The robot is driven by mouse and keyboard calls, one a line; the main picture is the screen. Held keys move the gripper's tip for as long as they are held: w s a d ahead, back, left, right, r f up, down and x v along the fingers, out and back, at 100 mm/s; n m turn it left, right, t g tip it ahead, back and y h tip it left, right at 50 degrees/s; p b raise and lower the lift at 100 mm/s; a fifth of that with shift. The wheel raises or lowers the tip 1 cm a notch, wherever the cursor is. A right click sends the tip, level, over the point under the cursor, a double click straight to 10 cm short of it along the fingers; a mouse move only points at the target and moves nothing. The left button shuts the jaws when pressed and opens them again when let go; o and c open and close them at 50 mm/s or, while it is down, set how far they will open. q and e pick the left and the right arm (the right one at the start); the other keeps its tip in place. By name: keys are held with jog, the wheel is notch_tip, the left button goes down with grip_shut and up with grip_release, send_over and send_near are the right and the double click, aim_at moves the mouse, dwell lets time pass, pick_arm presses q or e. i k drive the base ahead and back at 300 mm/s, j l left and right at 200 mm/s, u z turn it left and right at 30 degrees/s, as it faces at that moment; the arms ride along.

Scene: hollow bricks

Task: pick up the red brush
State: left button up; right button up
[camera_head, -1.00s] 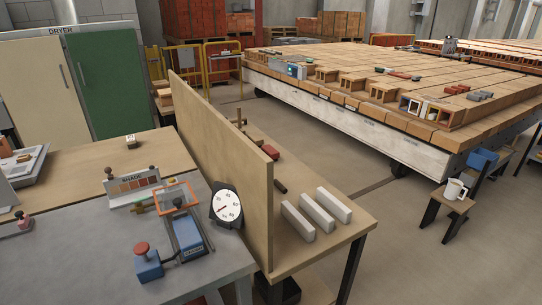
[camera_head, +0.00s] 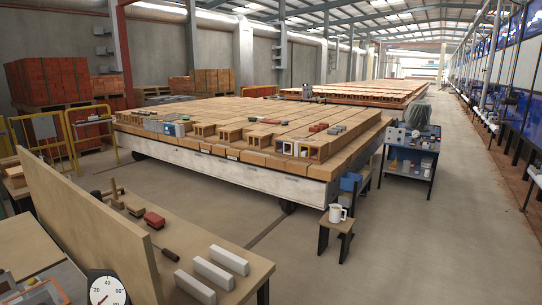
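I cannot make out for certain which thing is the red brush. A small red object with a dark lower edge (camera_head: 154,220) lies on the wooden bench (camera_head: 215,240) behind the upright board; it may be a brush. A flat red piece (camera_head: 318,127) also lies on top of the brick-laden car (camera_head: 240,150), too small to identify. Neither of my grippers shows in the head view.
The upright board (camera_head: 90,235) fences the bench's left side. A stool with a white mug (camera_head: 337,213) and a blue trolley (camera_head: 410,160) stand right. The floor at right is clear.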

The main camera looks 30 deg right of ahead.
aim_at(154, 220)
jog(key=l+z, duration=0.1)
jog(key=l, duration=0.2)
jog(key=i+l+z, duration=0.15)
jog(key=l, duration=0.15)
jog(key=i+l+z, duration=0.1)
jog(key=l, duration=0.2)
jog(key=i+l+z, duration=0.4)
jog(key=l, duration=0.15)
jog(key=i+l+z, duration=0.85)
jog(key=i+l+u, duration=0.2)
jog(key=i, duration=0.6)
jog(key=i+j+u, duration=0.2)
jog(key=i+u, duration=0.25)
jog(key=i+j+u, duration=0.15)
jog(key=u, duration=0.3)
jog(key=i+u, duration=0.45)
jog(key=i+l+u, duration=0.2)
jog(key=i+u, duration=0.25)
jog(key=k, duration=0.1)
